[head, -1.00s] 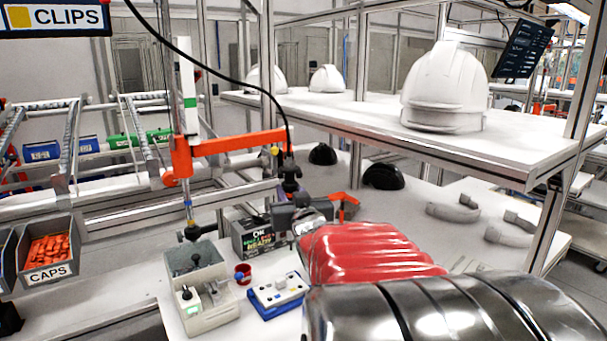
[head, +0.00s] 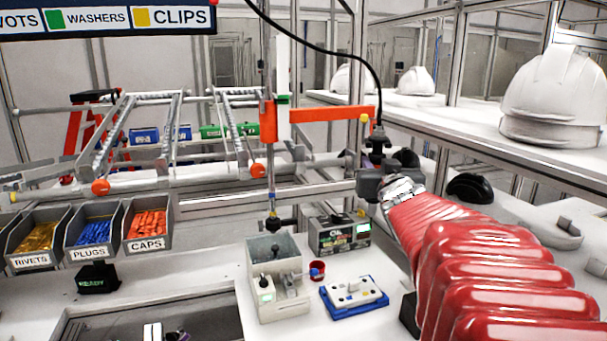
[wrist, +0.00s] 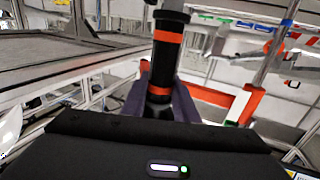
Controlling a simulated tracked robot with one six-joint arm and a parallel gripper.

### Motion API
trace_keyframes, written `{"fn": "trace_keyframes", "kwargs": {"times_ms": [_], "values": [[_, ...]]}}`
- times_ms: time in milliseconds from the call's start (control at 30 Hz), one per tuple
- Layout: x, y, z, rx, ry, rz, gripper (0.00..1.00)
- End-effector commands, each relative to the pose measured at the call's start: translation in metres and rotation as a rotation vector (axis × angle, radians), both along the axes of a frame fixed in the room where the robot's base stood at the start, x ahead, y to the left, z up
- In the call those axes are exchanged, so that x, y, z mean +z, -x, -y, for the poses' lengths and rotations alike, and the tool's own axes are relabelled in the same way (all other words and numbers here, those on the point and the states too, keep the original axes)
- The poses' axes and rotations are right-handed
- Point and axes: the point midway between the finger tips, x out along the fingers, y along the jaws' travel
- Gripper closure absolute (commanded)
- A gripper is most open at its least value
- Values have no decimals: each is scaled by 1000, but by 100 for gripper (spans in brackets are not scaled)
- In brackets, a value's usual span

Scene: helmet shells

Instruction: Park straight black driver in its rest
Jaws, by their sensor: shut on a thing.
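The straight black driver (head: 377,139) is upright at the end of my arm, with a black cable rising from its top. In the wrist view the black driver (wrist: 170,42) has orange bands and stands between the purple fingers of my gripper (wrist: 160,100), which are shut on it. In the head view my gripper (head: 372,184) is small and partly hidden by my red-sleeved arm. The driver's lower end is hidden. I cannot clearly make out its rest in either view.
An orange arm (head: 325,112) on a white column reaches close to the driver. Bins (head: 92,235) stand left; a helmet shelf (head: 450,125) is right.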

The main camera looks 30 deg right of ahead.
Motion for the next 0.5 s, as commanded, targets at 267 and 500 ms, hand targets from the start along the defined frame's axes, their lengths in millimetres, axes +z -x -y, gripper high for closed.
{"fn": "trace_keyframes", "kwargs": {"times_ms": [267, 500], "values": [[0, 5, 2, -2, 1, 1, 100], [0, 22, 9, -2, 1, 0, 100]]}}
